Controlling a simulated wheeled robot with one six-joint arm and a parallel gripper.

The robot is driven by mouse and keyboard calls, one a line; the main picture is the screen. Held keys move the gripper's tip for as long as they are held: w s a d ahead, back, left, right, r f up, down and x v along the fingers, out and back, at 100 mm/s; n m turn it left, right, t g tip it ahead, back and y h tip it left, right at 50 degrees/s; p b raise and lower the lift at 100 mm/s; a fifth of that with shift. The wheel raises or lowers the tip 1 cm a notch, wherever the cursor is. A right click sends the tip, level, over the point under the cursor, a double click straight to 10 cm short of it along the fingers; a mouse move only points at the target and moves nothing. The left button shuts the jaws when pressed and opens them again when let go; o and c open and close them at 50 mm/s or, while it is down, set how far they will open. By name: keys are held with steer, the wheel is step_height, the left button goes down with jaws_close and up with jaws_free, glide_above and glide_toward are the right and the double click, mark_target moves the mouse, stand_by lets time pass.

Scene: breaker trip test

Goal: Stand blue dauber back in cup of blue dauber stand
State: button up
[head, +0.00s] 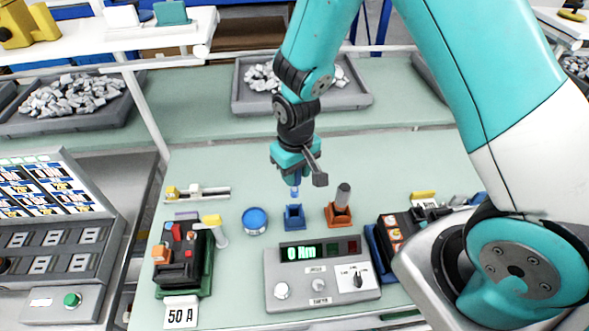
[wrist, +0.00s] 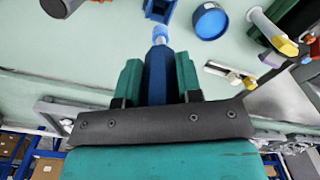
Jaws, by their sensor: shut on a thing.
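My gripper (head: 291,179) is shut on the blue dauber (wrist: 158,72). The dauber has a dark blue handle between the teal fingers, and its pale blue tip points away from the gripper. In the head view the tip of the dauber (head: 295,191) shows below the fingers, pointing down. The blue dauber stand (head: 294,218), a small blue block with a cup, stands on the table just below the dauber. The tip appears apart from the stand. The stand also shows at the top edge of the wrist view (wrist: 160,9), partly cut off.
A round blue pot (head: 255,220) stands left of the stand. An orange stand (head: 339,216) with a grey-handled dauber stands close on the right. A grey meter box (head: 322,272) reading 0 Nm lies in front. A breaker (head: 183,255) sits at left. The table behind is clear.

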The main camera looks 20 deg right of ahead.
mark_target(296, 192)
steer(key=shift+f+b, duration=2)
steer(key=shift+f, duration=0.8)
steer(key=shift+f+b, duration=2.3)
steer(key=shift+f, duration=0.75)
steer(key=o, duration=1)
steer(key=shift+r, duration=0.15)
step_height(296, 192, up, 17)
steer(key=shift+r+b, duration=0.1)
steer(key=shift+b, duration=0.95)
steer(key=shift+s, duration=0.1)
steer(key=s+a+r+n+y, duration=0.1)
steer(key=s+r, duration=0.1)
steer(key=s, duration=0.4)
steer(key=s+a+r+n+y, duration=0.1)
steer(key=s+a+r+n, duration=0.1)
steer(key=s, duration=0.4)
steer(key=s+a+r+n+y, duration=0.1)
steer(key=s+r+y, duration=0.1)
steer(key=s+r, duration=0.2)
steer(key=shift+s+a+n, duration=0.2)
steer(key=shift+s, duration=0.3)
steer(key=shift+s+a+n, duration=0.2)
steer(key=shift+s, duration=0.3)
